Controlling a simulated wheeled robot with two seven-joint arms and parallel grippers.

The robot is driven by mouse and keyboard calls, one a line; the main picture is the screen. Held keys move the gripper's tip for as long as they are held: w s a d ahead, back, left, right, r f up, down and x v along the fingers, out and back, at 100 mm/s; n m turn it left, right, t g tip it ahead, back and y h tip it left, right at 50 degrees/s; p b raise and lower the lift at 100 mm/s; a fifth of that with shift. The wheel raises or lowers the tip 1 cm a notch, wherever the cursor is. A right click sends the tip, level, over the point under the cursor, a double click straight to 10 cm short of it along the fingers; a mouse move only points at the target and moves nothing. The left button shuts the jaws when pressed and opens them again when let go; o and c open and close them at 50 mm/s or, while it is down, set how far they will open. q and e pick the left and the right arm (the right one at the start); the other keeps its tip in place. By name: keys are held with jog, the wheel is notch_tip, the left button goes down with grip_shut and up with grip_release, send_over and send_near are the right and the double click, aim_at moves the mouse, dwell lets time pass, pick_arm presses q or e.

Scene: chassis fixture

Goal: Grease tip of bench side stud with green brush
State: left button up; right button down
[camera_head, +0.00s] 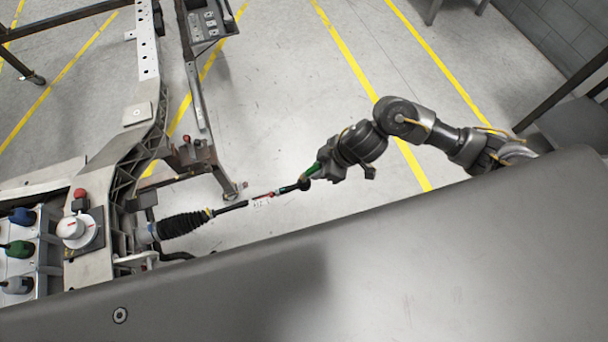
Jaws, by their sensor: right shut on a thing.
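My right gripper (322,172) is shut on the green brush (311,170), whose handle slants down and left from the jaws. The brush's lower end is at the dark joint (303,185) on the outer end of the steering rod; whether it touches the stud tip is too small to tell. The rod (232,207) runs from a black ribbed bellows (182,224) on the chassis, with a red part (270,194) and a small white tag near the joint. The stud itself cannot be told apart from the joint. My left gripper is not in view.
The grey chassis frame (142,62) stands at left. A rack at the far left holds blue (22,215), green (20,249) and dark (18,285) topped items. Beside it is a white round container (72,227). The floor (280,110) beyond the rod is clear, with yellow lines.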

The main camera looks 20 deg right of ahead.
jog(key=shift+d, duration=0.2)
jog(key=shift+d, duration=0.7)
jog(key=shift+a+p, duration=0.25)
jog(key=shift+p, duration=0.05)
jog(key=shift+a, duration=0.4)
jog(key=shift+a+p, duration=0.25)
jog(key=shift+p, duration=0.1)
jog(key=shift+d, duration=0.1)
jog(key=shift+d+f, duration=0.1)
jog(key=shift+d, duration=0.7)
jog(key=shift+a, duration=0.15)
